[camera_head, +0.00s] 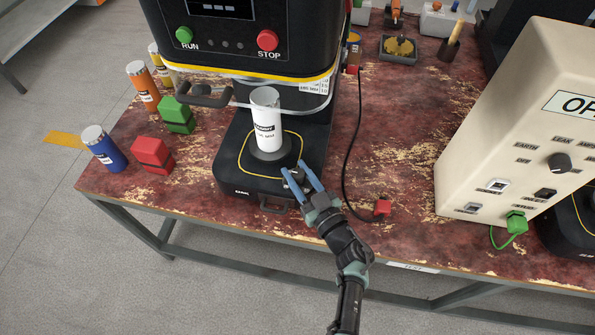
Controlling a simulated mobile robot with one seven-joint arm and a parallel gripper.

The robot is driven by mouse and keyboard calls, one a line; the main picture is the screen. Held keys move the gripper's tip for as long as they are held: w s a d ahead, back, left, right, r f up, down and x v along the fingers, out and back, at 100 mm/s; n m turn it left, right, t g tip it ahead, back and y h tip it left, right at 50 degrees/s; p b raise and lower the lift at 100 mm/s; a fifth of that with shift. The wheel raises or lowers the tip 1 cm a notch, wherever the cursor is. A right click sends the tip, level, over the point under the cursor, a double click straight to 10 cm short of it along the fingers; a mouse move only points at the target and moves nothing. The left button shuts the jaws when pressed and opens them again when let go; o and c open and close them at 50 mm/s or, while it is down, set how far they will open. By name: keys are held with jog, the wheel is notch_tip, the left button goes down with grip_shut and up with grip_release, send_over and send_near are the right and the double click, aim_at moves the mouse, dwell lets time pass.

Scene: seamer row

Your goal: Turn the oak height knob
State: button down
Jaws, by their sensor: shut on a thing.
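A black seamer (240,45) with a yellow-edged head stands at the back of the red worn bench. A white can (266,122) stands upright on the round pedestal of its base (232,165). My gripper (295,169) reaches in from the lower right to the front right of that base. Its two blue fingers are shut on a small dark knob (297,175). The fingers hide much of the knob, and its turn position and any oak colour cannot be made out.
A black handle (206,97) sticks out at the seamer's left. Coloured cans and red and green blocks (152,154) stand left. A black cable runs to a red plug (382,208) right of my gripper. A cream control box (520,130) stands at right.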

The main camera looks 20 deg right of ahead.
jog(key=n+y+b, duration=0.2)
jog(key=g+y+b, duration=0.1)
jog(key=y, duration=0.1)
jog(key=shift+d+f+n, duration=0.3)
jog(key=shift+n, duration=0.1)
jog(key=n+g+y+b, duration=0.1)
jog(key=y+b, duration=0.1)
jog(key=n+g+y+b, duration=0.1)
jog(key=b, duration=0.1)
jog(key=shift+s+f+n+y, duration=0.1)
jog(key=shift+f+n+y, duration=0.05)
jog(key=shift+n+y, duration=0.2)
jog(key=n+g+y+b, duration=0.2)
jog(key=y+b, duration=0.1)
jog(key=b, duration=0.2)
jog(key=shift+a+n+g, duration=0.15)
jog(key=shift+n+g, duration=0.1)
jog(key=shift+g, duration=0.15)
jog(key=b, duration=0.1)
jog(key=n+g+y+b, duration=0.1)
jog(key=b, duration=0.1)
jog(key=shift+r+g+y, duration=0.25)
jog(key=shift+g, duration=0.05)
jog(key=shift+s+r+n+b, duration=0.1)
jog(key=shift+n+b, duration=0.2)
jog(key=c, duration=0.5)
grip_release()
jog(key=shift+r, duration=0.1)
